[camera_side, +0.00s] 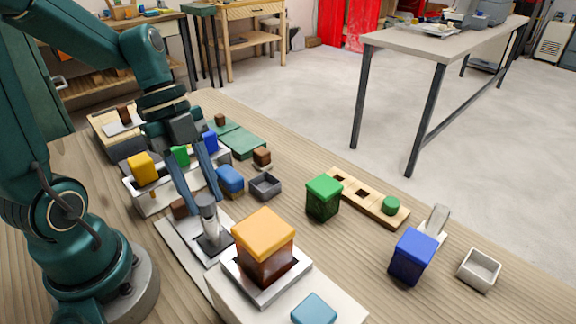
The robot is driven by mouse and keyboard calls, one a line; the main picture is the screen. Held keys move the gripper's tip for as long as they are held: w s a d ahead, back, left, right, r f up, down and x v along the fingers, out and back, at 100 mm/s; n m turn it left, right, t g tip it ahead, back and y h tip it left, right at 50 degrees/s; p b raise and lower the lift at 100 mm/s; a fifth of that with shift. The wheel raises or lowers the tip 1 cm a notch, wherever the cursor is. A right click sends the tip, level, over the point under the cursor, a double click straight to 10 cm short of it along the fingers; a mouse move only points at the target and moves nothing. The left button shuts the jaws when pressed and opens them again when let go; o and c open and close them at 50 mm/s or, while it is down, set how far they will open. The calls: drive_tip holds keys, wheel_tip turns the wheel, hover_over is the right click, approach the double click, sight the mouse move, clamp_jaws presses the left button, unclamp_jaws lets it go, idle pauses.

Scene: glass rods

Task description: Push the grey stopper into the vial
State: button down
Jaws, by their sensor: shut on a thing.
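My gripper (204,197) points downward at the left of the table, its two blue-grey fingers shut on the grey stopper (206,202). The stopper's dark top shows between the fingertips. Directly below is a lighter grey cylinder, which looks like the vial (210,225), upright over a dark slot in a white plate (180,238). The stopper and the vial look in line. I cannot tell from this view how deep the stopper sits or whether there is a gap.
An orange-topped brown block (265,240) stands close at the right on a raised white stand. A rack with yellow, green and blue blocks (141,167) is behind. A small dark tray (265,187), green jar (324,197) and blue jar (412,256) stand to the right.

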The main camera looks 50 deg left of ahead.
drive_tip(key=shift+f, duration=0.6)
drive_tip(key=c, duration=0.8)
unclamp_jaws()
drive_tip(key=shift+v, duration=5.5)
